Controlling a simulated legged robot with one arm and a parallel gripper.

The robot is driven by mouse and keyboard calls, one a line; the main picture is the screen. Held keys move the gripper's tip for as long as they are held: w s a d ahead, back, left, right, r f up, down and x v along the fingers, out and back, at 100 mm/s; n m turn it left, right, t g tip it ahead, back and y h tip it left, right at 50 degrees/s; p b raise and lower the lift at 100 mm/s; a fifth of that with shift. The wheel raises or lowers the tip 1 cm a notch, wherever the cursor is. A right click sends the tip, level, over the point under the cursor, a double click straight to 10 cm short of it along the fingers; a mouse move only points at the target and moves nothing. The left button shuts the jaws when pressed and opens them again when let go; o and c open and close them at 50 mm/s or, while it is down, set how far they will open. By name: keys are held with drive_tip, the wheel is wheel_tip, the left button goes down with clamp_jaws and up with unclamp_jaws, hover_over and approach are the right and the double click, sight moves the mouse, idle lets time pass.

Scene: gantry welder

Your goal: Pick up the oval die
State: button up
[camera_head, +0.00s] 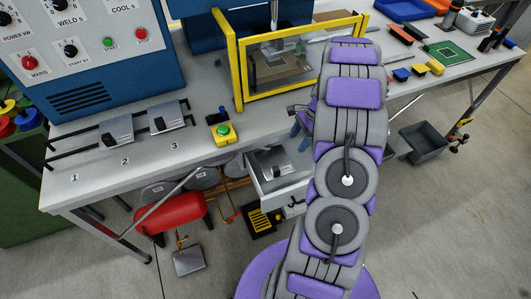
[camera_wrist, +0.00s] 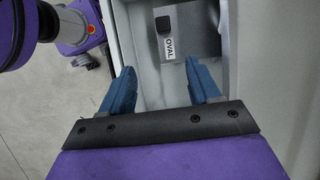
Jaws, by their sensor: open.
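The oval die (camera_wrist: 205,38) is a grey metal block with a black knob and a white label reading OVAL. It lies inside an open white drawer (camera_wrist: 240,60) at the top of the wrist view. In the head view, a grey die with a dark knob (camera_head: 266,167) lies in the same drawer (camera_head: 283,189) under the bench. My gripper has two blue fingers (camera_wrist: 164,78), spread apart and empty, with the die beyond their tips in the picture. In the head view the blue fingers (camera_head: 299,137) show partly behind my arm, above the drawer's right side.
Two similar metal blocks (camera_head: 117,130) (camera_head: 166,117) sit on the bench above numbers 2 and 3. A yellow-framed press (camera_head: 239,62) stands behind the drawer. A green button box (camera_head: 224,133) is on the bench edge. A red tank (camera_head: 173,213) lies below.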

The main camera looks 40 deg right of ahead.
drive_tip(key=b, duration=0.3)
approach(279, 169)
drive_tip(key=f, duration=0.5)
drive_tip(key=shift+w+a, duration=0.3)
drive_tip(key=shift+w, duration=0.1)
drive_tip(key=shift+a+f, duration=0.35)
drive_tip(key=shift+a, duration=0.05)
drive_tip(key=b+x, duration=0.1)
drive_tip(key=x, duration=0.2)
drive_tip(key=shift+w+a+f, duration=0.2)
drive_tip(key=shift+a+f, duration=0.1)
drive_tip(key=shift+w+f, duration=0.1)
drive_tip(key=shift+f, duration=0.35)
drive_tip(key=shift+d, duration=0.1)
drive_tip(key=shift+c, duration=0.3)
